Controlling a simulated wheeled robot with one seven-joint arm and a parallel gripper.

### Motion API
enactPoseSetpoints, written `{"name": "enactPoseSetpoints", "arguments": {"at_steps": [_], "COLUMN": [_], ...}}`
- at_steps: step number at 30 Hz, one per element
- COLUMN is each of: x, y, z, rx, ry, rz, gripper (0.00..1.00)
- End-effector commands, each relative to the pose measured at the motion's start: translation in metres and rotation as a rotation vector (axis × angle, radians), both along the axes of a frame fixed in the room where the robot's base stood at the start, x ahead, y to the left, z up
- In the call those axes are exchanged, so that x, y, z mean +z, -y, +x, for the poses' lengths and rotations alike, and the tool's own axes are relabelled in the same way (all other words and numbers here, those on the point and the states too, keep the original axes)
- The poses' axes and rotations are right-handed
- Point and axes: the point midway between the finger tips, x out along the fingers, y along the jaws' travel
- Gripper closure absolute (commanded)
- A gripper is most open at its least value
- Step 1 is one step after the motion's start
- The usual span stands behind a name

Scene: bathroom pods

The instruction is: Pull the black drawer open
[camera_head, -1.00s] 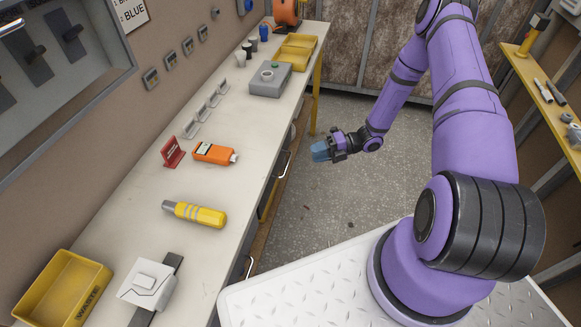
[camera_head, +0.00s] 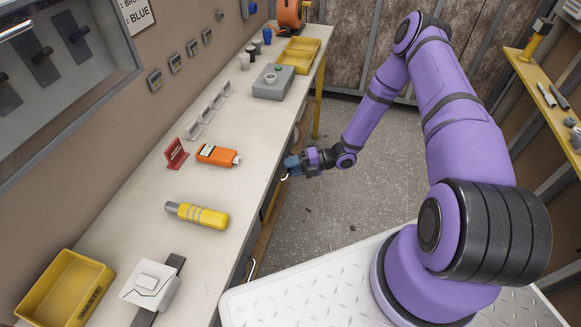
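Drawer fronts under the workbench show only as a narrow strip along its right side, seen steeply from above. A dark drawer front (camera_head: 271,201) shows below the bench edge, and another lies nearer with a pale bar handle (camera_head: 253,269). I cannot tell which is the black drawer; no drawer is clearly pulled out. My gripper (camera_head: 292,166), with blue fingertips, is beside the bench's right edge, at the spot of a pale drawer handle. The fingertips hide most of that handle, so I cannot tell whether they grip it or whether they are open.
The workbench top (camera_head: 210,255) holds an orange device (camera_head: 216,155), a yellow-handled tool (camera_head: 198,215), a grey box (camera_head: 273,82) and a yellow bin (camera_head: 65,288). The floor (camera_head: 340,205) right of the bench is clear. A yellow shelf (camera_head: 548,105) stands at right.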

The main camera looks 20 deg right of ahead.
Motion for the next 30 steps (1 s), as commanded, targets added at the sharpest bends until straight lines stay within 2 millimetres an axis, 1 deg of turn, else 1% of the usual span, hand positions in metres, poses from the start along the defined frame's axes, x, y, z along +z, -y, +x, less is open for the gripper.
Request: {"name": "enactPoseSetpoints", "arguments": {"at_steps": [3, 11, 12, 14, 15, 16, 25, 30], "x": [-0.001, -0.001, -0.001, -0.001, -0.001, -0.001, -0.001, -0.001], "y": [-0.005, -0.005, -0.005, -0.005, -0.005, -0.005, -0.002, 0.011], "z": [0.001, 0.001, 0.001, 0.001, 0.001, 0.001, -0.001, -0.010], "rx": [0.001, 0.000, 0.000, 0.000, 0.000, 0.000, 0.000, -0.003], "ry": [0.000, 0.000, 0.000, 0.000, 0.000, 0.000, 0.000, -0.002], "rz": [0.000, 0.000, 0.000, 0.000, 0.000, 0.000, -0.001, -0.001], "gripper": [0.65, 0.65, 0.75, 0.88, 0.98, 1.00, 1.00, 1.00]}}
